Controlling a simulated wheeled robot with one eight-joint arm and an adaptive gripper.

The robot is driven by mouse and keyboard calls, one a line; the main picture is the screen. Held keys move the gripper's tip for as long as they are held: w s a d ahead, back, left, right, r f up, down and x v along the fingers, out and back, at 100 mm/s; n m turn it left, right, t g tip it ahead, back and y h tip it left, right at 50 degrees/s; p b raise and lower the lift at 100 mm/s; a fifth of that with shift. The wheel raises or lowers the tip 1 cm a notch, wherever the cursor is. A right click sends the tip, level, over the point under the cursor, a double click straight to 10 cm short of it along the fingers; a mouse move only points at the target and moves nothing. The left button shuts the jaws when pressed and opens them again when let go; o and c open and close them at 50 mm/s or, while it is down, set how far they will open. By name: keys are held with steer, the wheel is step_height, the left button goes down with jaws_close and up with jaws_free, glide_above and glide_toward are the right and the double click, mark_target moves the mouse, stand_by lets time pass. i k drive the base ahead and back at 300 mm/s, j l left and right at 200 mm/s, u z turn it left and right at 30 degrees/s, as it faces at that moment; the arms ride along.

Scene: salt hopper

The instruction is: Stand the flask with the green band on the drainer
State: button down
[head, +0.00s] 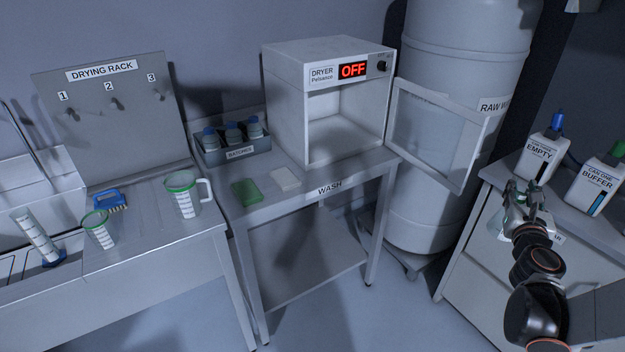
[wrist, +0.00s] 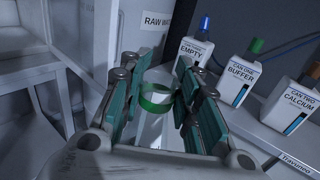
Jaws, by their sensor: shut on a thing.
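My gripper (head: 525,195) is at the right of the head view, over the right-hand counter. In the wrist view its fingers (wrist: 158,98) are shut on a clear vessel with a green band (wrist: 155,103), which I take as the flask. The band shows between the finger pads; the fingers and palm hide much of the vessel. In the head view the flask is mostly hidden by my gripper.
Cans EMPTY (head: 537,158) and BUFFER (head: 594,187) stand beyond my gripper.

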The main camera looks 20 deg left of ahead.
mark_target(154, 225)
steer(key=k+j+z, duration=0.1)
steer(key=j, duration=0.3)
steer(key=k+j+z, duration=0.15)
steer(key=j, duration=0.25)
steer(key=k+j+z, duration=0.1)
steer(key=k+j, duration=0.15)
steer(key=k+j+z, duration=0.15)
steer(key=j, duration=0.35)
steer(key=k+j, duration=0.2)
steer(key=j, duration=0.15)
steer(key=k+j, duration=0.15)
steer(key=j, duration=0.2)
steer(key=k+j, duration=0.2)
steer(key=j, duration=0.2)
steer(key=k+j, duration=0.2)
steer(key=j, duration=0.15)
steer(key=k+j, duration=0.2)
steer(key=j, duration=0.15)
steer(key=k+j, duration=0.15)
steer(key=j, duration=0.45)
steer(key=i+j, duration=0.15)
steer(key=j, duration=0.1)
